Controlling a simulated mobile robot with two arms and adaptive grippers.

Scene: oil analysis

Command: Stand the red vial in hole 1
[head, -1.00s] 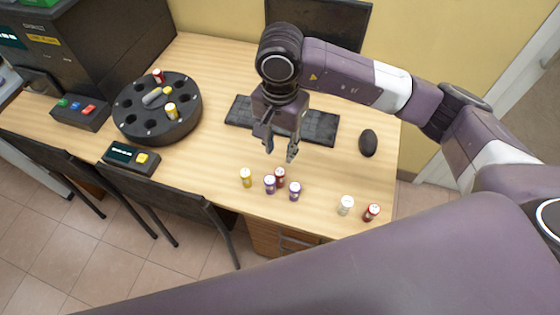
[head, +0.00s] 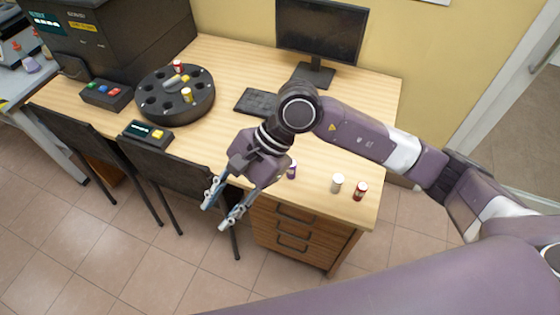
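A yellow vial (head: 187,95) stands in a front right hole. My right gripper (head: 216,214) is open and empty, pointing down past the desk's front edge, left of the loose vials. Its body and wrist hide the spot where another red vial stood in the earlier frame. My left gripper is not in view.
A white vial (head: 337,183) stands beside the red one, and a purple vial (head: 292,171) shows partly behind my wrist. A keypad box (head: 147,134), keyboard (head: 256,102) and monitor (head: 321,32) are on the desk. A chair (head: 170,165) stands at the front.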

